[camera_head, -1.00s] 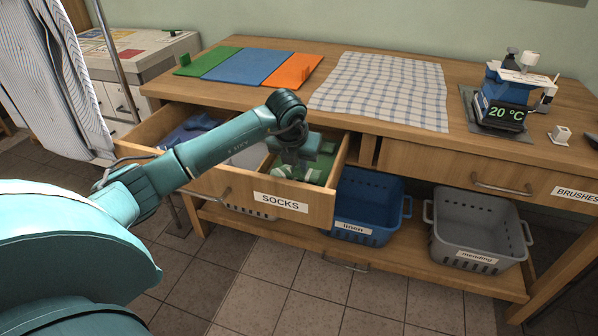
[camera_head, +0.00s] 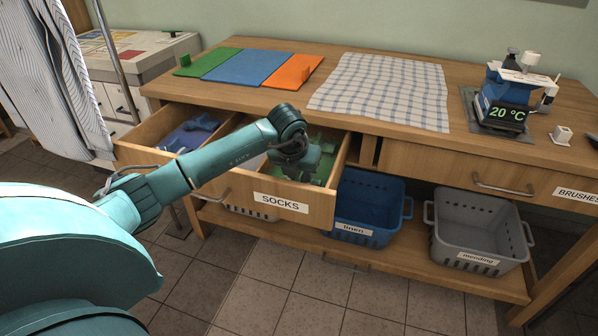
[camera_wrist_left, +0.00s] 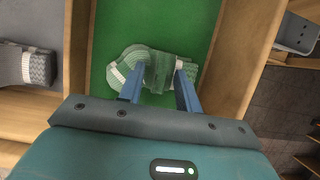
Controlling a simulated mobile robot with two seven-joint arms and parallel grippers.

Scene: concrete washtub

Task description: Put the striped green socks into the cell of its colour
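The striped green socks (camera_wrist_left: 160,70) lie in the green-floored cell (camera_wrist_left: 196,22) of the open drawer labelled SOCKS (camera_head: 281,202). They are a folded bundle with pale bands. My left gripper (camera_wrist_left: 160,75) is over them, its two blue fingers spread wide apart, with part of the bundle showing between and beyond the fingers. I cannot tell whether the fingers touch the cloth. In the head view my left gripper (camera_head: 302,168) is down in the right-hand cell and hides most of the socks. My right gripper is not in view.
Blue socks (camera_head: 200,123) lie in the drawer's left cell. Grey socks (camera_wrist_left: 25,66) lie in the cell beside the green one. Wooden drawer walls (camera_wrist_left: 245,50) stand close around the gripper. A blue basket (camera_head: 366,205) and a grey basket (camera_head: 478,228) stand below.

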